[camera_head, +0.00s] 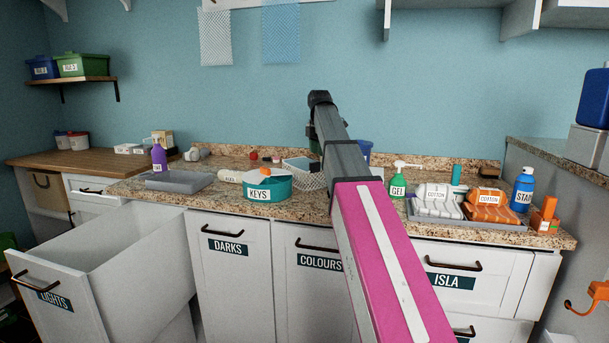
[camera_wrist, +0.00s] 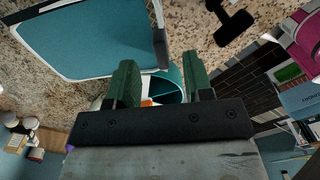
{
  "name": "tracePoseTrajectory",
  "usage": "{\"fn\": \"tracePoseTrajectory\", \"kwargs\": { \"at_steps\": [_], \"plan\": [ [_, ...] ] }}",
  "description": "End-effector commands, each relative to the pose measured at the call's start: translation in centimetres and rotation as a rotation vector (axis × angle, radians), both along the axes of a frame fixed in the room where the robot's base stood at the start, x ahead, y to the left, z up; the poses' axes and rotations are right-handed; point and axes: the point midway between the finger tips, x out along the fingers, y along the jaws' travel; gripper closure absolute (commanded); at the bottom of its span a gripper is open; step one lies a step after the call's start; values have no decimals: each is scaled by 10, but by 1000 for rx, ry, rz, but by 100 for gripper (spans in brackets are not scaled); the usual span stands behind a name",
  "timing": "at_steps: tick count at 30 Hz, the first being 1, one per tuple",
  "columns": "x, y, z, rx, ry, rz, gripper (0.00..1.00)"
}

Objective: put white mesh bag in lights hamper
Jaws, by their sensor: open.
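The white mesh bag (camera_head: 215,38) hangs flat against the blue wall at the top left of centre in the head view. The lights hamper (camera_head: 62,296) is a white pull-out bin at the lower left, labelled LIGHTS. It is pulled out and open at the top, and the part of its inside that shows looks empty. My gripper is at the end of my raised arm, right of and lower than the bag in the head view; its fingers are hard to make out there. In the wrist view my gripper (camera_wrist: 160,84) has its green fingers apart, with nothing held between them.
A blue mesh bag (camera_head: 281,32) hangs right of the white one. The granite counter (camera_head: 305,204) carries a teal KEYS bowl (camera_head: 266,187), a grey tray (camera_head: 180,181), bottles and rolled cloths. Shelves (camera_head: 450,8) jut out at upper right. The DARKS (camera_head: 230,280) and COLOURS fronts are shut.

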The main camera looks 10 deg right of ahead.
Motion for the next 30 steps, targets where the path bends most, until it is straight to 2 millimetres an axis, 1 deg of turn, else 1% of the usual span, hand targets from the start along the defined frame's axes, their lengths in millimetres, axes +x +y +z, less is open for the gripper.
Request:
{"fn": "tracePoseTrajectory", "kwargs": {
  "at_steps": [5,11,15,22,23,24,27,30],
  "plan": [
    [-1,1,-10,-1,-1,0,53],
    [-3,6,-36,0,1,1,53],
    [-2,5,-53,-1,0,0,53],
    [-1,5,-55,-1,-1,0,53],
    [-1,5,-55,-1,-1,0,56],
    [-1,5,-55,-1,-1,0,69],
    [-1,5,-55,-1,-1,0,100],
    [-1,5,-55,0,-2,0,100]
  ]
}}
